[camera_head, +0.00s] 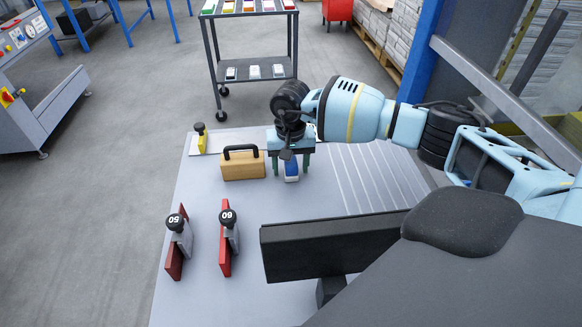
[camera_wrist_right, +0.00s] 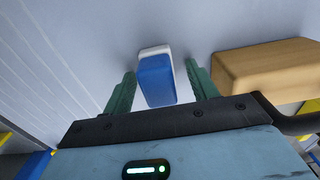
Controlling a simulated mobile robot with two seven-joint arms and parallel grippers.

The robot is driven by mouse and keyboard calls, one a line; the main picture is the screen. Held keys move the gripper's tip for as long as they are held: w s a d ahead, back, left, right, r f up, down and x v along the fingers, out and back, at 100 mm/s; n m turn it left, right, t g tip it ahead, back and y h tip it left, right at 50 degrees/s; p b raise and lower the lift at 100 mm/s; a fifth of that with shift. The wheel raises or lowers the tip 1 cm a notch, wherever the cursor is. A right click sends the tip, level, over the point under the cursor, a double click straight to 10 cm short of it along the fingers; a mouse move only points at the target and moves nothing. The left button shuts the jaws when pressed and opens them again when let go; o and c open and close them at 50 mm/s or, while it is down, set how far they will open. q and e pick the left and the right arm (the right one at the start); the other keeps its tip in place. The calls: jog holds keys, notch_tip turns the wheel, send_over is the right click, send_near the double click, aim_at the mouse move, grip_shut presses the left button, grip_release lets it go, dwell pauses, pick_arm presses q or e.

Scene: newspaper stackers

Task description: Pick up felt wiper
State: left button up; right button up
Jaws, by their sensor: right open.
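The felt wiper looks to be the small block with a blue body and a white layer (camera_head: 291,173) on the grey table. It also shows in the right wrist view (camera_wrist_right: 156,82). My right gripper (camera_head: 291,166) is above it, pointing down, with its green fingers open. In the right wrist view the wiper shows between the two fingers, with a gap on each side. I cannot tell whether the fingertips reach down to its level. My left gripper is out of view.
A wooden block with a black handle (camera_head: 243,166) stands close left of the wiper. A yellow tool with a black knob (camera_head: 201,140) is at the back left corner. Red-based tools marked 50 (camera_head: 177,248) and 60 (camera_head: 227,245) stand in front. The grey table (camera_head: 310,205) has grooves at right.

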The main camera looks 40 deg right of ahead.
jog(key=c, duration=1.1)
jog(key=shift+r, duration=5.05)
